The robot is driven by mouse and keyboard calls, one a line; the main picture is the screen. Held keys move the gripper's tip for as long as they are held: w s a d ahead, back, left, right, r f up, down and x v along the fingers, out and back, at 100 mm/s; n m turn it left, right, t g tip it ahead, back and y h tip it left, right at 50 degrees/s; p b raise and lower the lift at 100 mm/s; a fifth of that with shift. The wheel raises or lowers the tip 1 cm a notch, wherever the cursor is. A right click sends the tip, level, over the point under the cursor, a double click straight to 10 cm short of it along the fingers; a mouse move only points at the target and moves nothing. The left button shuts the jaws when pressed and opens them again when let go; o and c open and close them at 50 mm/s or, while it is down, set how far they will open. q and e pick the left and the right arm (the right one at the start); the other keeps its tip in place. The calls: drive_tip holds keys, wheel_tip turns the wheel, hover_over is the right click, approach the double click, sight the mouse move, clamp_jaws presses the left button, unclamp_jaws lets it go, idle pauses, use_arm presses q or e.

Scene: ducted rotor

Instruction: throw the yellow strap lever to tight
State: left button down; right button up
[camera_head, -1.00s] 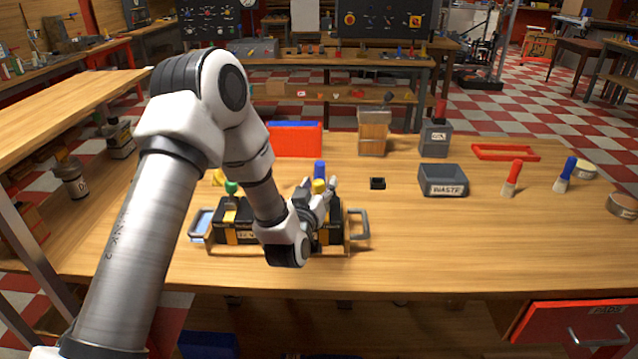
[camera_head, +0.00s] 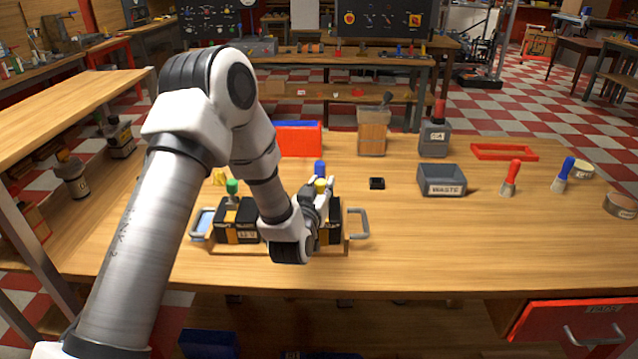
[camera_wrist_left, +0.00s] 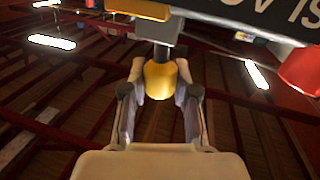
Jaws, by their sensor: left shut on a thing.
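The yellow strap lever knob (camera_head: 320,185) stands over the right part of a wooden tray (camera_head: 222,250) that holds black boxes (camera_head: 235,220). My left gripper (camera_head: 326,190) reaches it from the front, with the wrist low over the tray. In the left wrist view the yellow knob (camera_wrist_left: 160,78), on a dark stem, sits between the two fingers of my left gripper (camera_wrist_left: 160,84), which are shut on it. My arm hides the middle of the tray and the lever's base. My right gripper is not in view.
A green knob (camera_head: 232,187) and a blue knob (camera_head: 319,167) stand close by on the tray. The front right tabletop is clear.

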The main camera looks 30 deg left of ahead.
use_arm(q)
drive_tip(key=m+p, duration=0.1)
drive_tip(key=w+d+m+g+p, duration=0.1)
drive_tip(key=m, duration=0.1)
drive_tip(key=shift+d+r+m+p, duration=0.15)
drive_tip(key=shift+d+m+p, duration=0.15)
drive_tip(key=shift+p, duration=0.05)
drive_tip(key=shift+w+d+f+m+g+p, duration=0.2)
drive_tip(key=shift+d+m+p, duration=0.1)
drive_tip(key=shift+m, duration=0.2)
drive_tip(key=shift+w+d+f+m+g+p, duration=0.1)
drive_tip(key=shift+d+m+g+p, duration=0.15)
drive_tip(key=shift+m, duration=0.25)
drive_tip(key=shift+w+d+f+m+g+y+p, duration=0.25)
drive_tip(key=shift+m+p, duration=0.25)
drive_tip(key=shift+m, duration=0.3)
drive_tip(key=shift+f, duration=0.1)
drive_tip(key=c, duration=0.9)
unclamp_jaws()
drive_tip(key=shift+o, duration=0.2)
drive_tip(key=v, duration=1.2)
